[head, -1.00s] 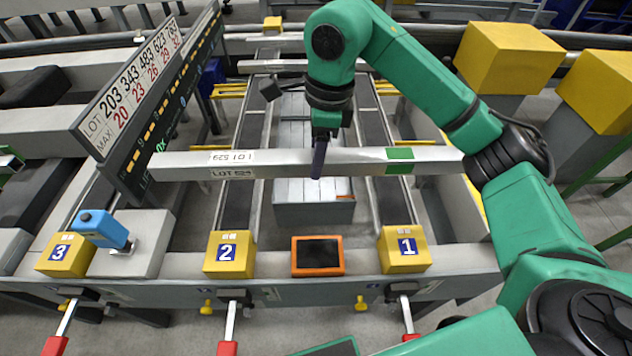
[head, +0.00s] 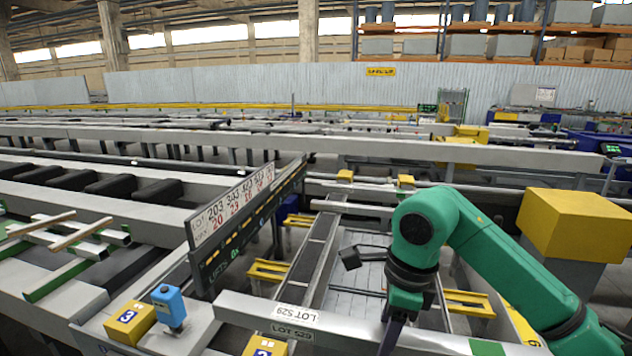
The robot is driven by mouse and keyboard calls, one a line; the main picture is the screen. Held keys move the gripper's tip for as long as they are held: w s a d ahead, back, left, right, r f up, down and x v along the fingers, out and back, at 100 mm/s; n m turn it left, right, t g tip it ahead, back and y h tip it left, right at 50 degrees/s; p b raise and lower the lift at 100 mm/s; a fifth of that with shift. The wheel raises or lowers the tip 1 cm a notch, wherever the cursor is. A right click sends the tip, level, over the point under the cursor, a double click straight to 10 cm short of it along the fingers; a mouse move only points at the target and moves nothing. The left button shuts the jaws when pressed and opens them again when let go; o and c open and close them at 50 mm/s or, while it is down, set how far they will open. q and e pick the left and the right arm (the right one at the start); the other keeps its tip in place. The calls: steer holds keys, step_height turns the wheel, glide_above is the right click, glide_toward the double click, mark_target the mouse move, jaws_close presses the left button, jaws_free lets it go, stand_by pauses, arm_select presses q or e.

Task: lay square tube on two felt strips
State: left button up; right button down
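The long grey square tube (head: 350,328) crosses the bottom of the head view, tilted down to the right. It bears a LOT 529 label and a green patch. My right gripper (head: 392,338) points down at the tube, its dark fingers overlapping it; whether they grip it I cannot tell. My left gripper is out of view. A dark strip (head: 318,235) runs along a rail behind the tube. Two tan strips (head: 36,222) (head: 82,236) lie across pale bars at far left. I cannot tell which are felt.
A lot sign (head: 238,207) on a dark rail stands left of the tube. A blue device (head: 169,306) and yellow blocks 3 (head: 130,319) and 2 (head: 265,347) stand in front. A yellow box (head: 578,225) stands at right. Long pale beams (head: 440,150) cross behind.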

mark_target(405, 343)
steer(key=shift+s+d, duration=0.1)
steer(key=shift+s, duration=0.25)
steer(key=shift+s+d+m, duration=0.25)
steer(key=shift+m, duration=0.05)
steer(key=w+d+f+m, duration=0.2)
steer(key=d+f, duration=0.1)
steer(key=shift+f, duration=0.3)
steer(key=s+d+f+m, duration=0.1)
steer(key=d+f+m, duration=0.3)
steer(key=d+f, duration=0.3)
steer(key=w+d+n+g, duration=0.15)
steer(key=w+n, duration=0.55)
steer(key=n, duration=1.2)
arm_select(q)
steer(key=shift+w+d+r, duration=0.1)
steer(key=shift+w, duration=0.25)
arm_select(e)
steer(key=s+a+f+n, duration=0.3)
steer(key=s+f+n, duration=0.1)
steer(key=s, duration=0.2)
steer(key=s+a+f+n+h, duration=0.1)
steer(key=s+a+f+n, duration=0.2)
steer(key=s, duration=0.4)
steer(key=shift+s+a+f+n, duration=0.15)
steer(key=shift+s+f+n, duration=0.05)
steer(key=shift+f+n, duration=0.55)
